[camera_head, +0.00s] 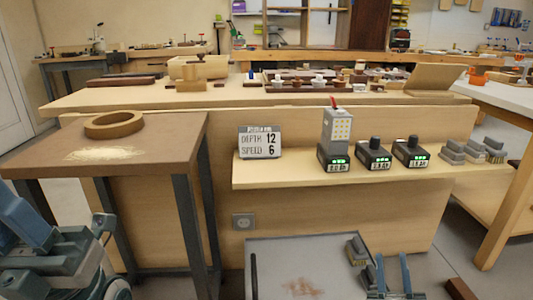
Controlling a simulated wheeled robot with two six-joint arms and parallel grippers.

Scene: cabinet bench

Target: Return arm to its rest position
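My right gripper (393,262) is at the bottom right, over the right edge of a grey tray. Its two blue fingers stand apart with a gap between them, and I see nothing held. A small grey brush-like block (357,250) lies just left of the fingers. My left arm (55,255) is folded at the lower left, close to the small table. Its blue and grey parts overlap, so the state of its fingers is unclear.
The grey tray (260,262) with a brown stain lies at the bottom centre. A small table (165,135) with a tape roll (114,124) stands at left. A shelf (290,178) holds a sign (260,142) and several battery chargers (373,156). The wooden bench (220,97) is behind.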

